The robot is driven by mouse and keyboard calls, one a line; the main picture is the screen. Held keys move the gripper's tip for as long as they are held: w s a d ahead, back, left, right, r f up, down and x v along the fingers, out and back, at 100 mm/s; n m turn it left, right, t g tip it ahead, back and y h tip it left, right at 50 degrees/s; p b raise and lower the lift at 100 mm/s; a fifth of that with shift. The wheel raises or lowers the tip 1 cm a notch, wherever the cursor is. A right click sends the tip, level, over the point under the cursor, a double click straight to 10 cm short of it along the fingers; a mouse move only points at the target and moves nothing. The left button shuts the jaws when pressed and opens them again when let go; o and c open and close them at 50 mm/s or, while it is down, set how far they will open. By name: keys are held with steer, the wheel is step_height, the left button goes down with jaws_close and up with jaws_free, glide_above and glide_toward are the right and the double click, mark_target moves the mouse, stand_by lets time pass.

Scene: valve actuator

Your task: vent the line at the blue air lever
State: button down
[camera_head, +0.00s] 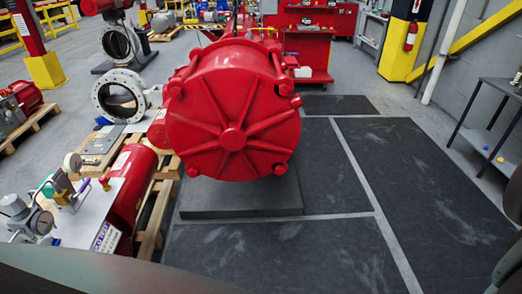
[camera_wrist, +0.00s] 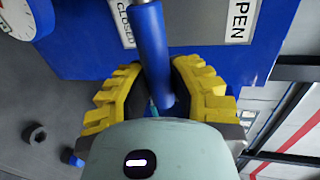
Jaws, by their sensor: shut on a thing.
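The blue air lever (camera_wrist: 149,40) shows in the wrist view as a round blue bar running down from the top edge. It passes between the CLOSED label (camera_wrist: 122,22) and the OPEN label (camera_wrist: 239,18), nearer to CLOSED. My gripper (camera_wrist: 158,82) has its yellow ridged pads on both sides of the lever's lower end and is shut on it. The grey gripper body hides what is below. I cannot pick out the lever or my gripper in the head view.
A blue panel (camera_wrist: 80,45) lies behind the lever, with a white gauge (camera_wrist: 20,18) at the upper left. In the head view, a large red actuator (camera_head: 232,110) stands on a dark block. A red tank (camera_head: 133,185) is at the left. Dark mats (camera_head: 420,190) on the right are clear.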

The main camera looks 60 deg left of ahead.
steer(key=shift+a+f, duration=0.1)
steer(key=c, duration=0.8)
jaws_free()
steer(key=shift+c, duration=0.2)
steer(key=v, duration=0.7)
steer(key=shift+s+a, duration=0.1)
steer(key=shift+s, duration=0.05)
